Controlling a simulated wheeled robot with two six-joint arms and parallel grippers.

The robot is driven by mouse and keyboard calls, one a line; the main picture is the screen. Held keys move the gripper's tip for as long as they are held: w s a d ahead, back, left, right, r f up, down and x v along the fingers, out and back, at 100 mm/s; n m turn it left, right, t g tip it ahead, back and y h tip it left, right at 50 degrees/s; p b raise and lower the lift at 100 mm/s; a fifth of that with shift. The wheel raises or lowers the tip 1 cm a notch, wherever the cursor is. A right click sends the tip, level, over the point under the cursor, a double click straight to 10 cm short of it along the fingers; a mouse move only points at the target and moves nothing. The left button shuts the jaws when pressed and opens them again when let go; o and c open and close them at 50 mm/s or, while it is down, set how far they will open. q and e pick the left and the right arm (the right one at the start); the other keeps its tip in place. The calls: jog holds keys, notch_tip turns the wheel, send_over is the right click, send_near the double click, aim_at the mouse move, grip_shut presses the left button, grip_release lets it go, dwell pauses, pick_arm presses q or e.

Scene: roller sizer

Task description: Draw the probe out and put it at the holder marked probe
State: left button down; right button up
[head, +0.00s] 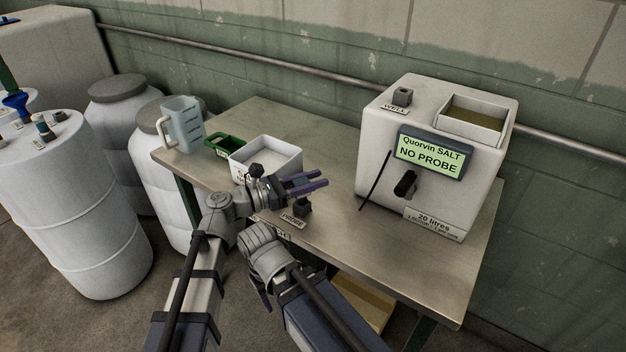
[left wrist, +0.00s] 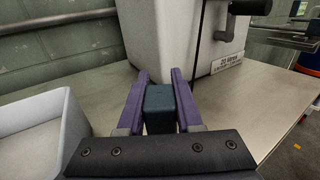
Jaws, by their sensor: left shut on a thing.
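My left gripper (head: 318,184), with purple fingers, is over the front of the table. In the left wrist view a dark blue-grey block (left wrist: 159,108) sits between its fingers (left wrist: 159,88), which are shut on it; it looks like the probe's head, but no rod shows. Whether the held piece touches the holder is not clear. The dark well (head: 402,96) is on top of the white machine, whose display (head: 432,153) reads NO PROBE. My right gripper is mostly hidden behind its folded arm.
A white open tray (head: 283,165), a green container (head: 224,142) and a clear jug (head: 181,125) stand on the left of the table (head: 325,138). White drums stand left.

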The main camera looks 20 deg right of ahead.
pick_arm(q)
jog(key=shift+f+b, duration=1.3)
jog(key=shift+f, duration=0.05)
jog(key=c, duration=0.5)
grip_release()
jog(key=shift+s+a, duration=0.2)
jog(key=shift+a, duration=1.1)
jog(key=shift+s+a, duration=0.15)
jog(key=shift+a, duration=1.15)
jog(key=shift+s+a, duration=0.2)
jog(key=shift+a, duration=1.1)
